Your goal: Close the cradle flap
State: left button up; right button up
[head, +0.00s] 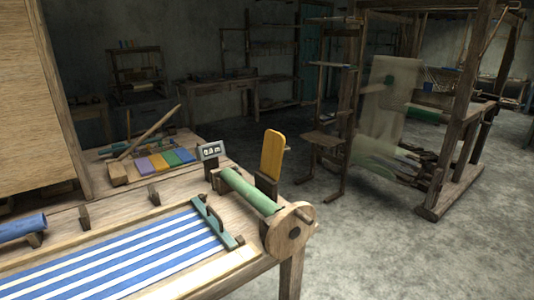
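A yellow flap (272,155) stands upright, raised, at the far right corner of the wooden table (135,208). It rises just behind a green roller (250,190), which rests between wooden supports with a round wooden wheel (290,232) at its near end. I take the yellow flap and these supports to be the cradle; its hinge is too small to make out. The flap leans away from the roller and does not cover it. Neither of my grippers is in view.
Blue-and-white striped cloth (130,258) lies on the table, with a teal bar (218,222) across its right end. A small counter (211,151) and coloured blocks (165,161) sit behind. A wooden panel (35,100) rises at left. A loom (455,130) stands at right; bare floor lies between.

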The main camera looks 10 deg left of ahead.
aim_at(274, 148)
jog(key=i+l+u, duration=0.1)
jog(key=u, duration=0.3)
jog(key=i+l+u, duration=0.1)
jog(key=l+u, duration=0.35)
jog(key=u, duration=0.3)
jog(key=l+u, duration=0.25)
jog(key=u, duration=0.15)
jog(key=l+u, duration=0.2)
jog(key=l, duration=0.55)
jog(key=l+u, duration=0.15)
jog(key=l, duration=0.55)
jog(key=k+l+u, duration=0.2)
jog(key=l, duration=0.5)
